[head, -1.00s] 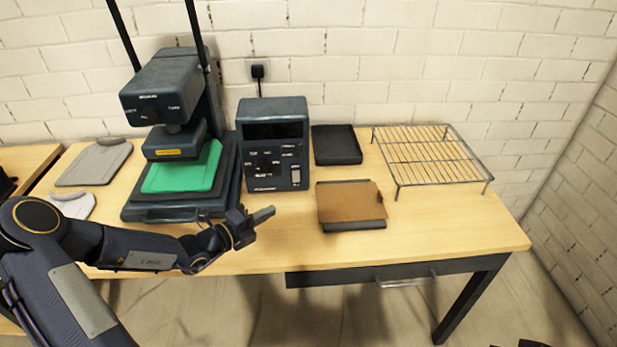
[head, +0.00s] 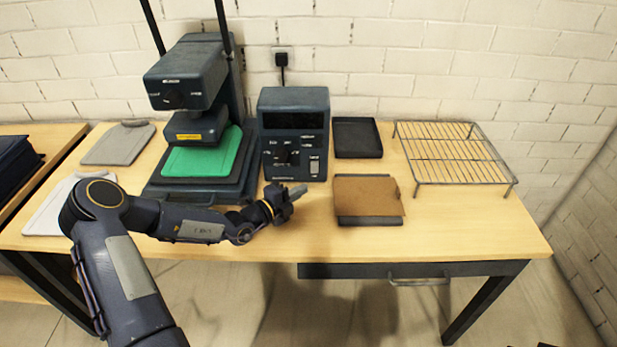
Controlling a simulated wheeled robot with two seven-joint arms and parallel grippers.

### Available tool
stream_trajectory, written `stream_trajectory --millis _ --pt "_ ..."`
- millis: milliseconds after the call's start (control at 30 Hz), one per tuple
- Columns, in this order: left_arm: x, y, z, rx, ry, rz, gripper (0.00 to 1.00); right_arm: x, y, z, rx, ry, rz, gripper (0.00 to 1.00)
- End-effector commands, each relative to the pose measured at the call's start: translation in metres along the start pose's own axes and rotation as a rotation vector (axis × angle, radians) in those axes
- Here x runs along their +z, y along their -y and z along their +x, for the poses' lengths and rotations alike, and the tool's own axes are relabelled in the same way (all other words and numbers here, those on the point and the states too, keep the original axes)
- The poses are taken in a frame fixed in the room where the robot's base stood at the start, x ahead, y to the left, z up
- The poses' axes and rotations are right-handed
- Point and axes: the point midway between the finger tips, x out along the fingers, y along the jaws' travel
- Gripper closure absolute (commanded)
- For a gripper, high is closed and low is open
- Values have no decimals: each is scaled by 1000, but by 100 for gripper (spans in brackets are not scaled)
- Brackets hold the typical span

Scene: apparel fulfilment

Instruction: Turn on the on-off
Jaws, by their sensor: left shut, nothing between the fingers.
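The dark grey control box (head: 293,110) stands on the table beside the press, with a dark display, a knob and printed labels on its front. A pale on-off switch (head: 314,166) is at the lower right of that front. My left gripper (head: 299,191) is shut and empty, just in front of the box and slightly below the switch in the picture. Its fingertips point right; I cannot tell whether they touch the box. My right gripper is not in view.
The heat press (head: 190,90) with a green garment (head: 204,152) is left of the box. A black tray (head: 357,138), a brown sheet on a dark base (head: 367,196) and a wire rack (head: 455,152) lie to the right. Grey garments lie left. The front right tabletop is clear.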

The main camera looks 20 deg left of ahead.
Motion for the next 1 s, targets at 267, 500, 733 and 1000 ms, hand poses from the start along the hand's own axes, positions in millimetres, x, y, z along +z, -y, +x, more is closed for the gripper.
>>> stream_trajectory --millis 267,500,733,1000 --pt "13 1 49 -1 2 2 100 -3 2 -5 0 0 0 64" --pt "27 0 64 0 1 1 100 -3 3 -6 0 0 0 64" --pt "28 0 65 1 0 1 100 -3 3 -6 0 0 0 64" --pt "32 -6 68 -27 1 26 100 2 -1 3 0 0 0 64"
